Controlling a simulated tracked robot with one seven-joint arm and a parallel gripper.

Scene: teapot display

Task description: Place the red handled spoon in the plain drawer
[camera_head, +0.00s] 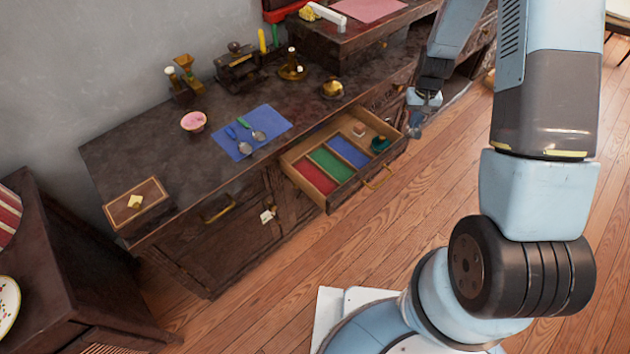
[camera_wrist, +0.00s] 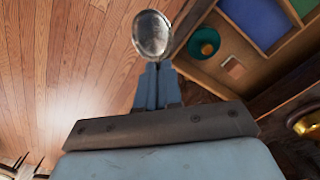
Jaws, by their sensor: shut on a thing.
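My gripper (camera_wrist: 158,68) is shut on a spoon, whose shiny metal bowl (camera_wrist: 153,35) shows beyond the fingertips in the wrist view. The spoon's handle is hidden, so its colour cannot be told. In the head view my gripper (camera_head: 416,118) is just right of the open drawer, near its right end. The drawer (camera_head: 328,206) has red (camera_head: 310,178), green (camera_head: 333,163) and blue (camera_head: 350,151) lined compartments. Its right part is plain wood and holds a teal round object (camera_head: 379,144) and a small pinkish block (camera_head: 359,130). In the wrist view, the spoon bowl appears beside the drawer's edge.
A blue mat (camera_head: 275,119) on the cabinet top (camera_head: 140,150) holds a blue-handled spoon (camera_head: 240,144) and a green-handled one (camera_head: 252,130). A pink bowl (camera_head: 193,121), brass pieces and a wooden box (camera_head: 136,204) stand around it. The wooden floor (camera_head: 440,180) before the drawer is clear.

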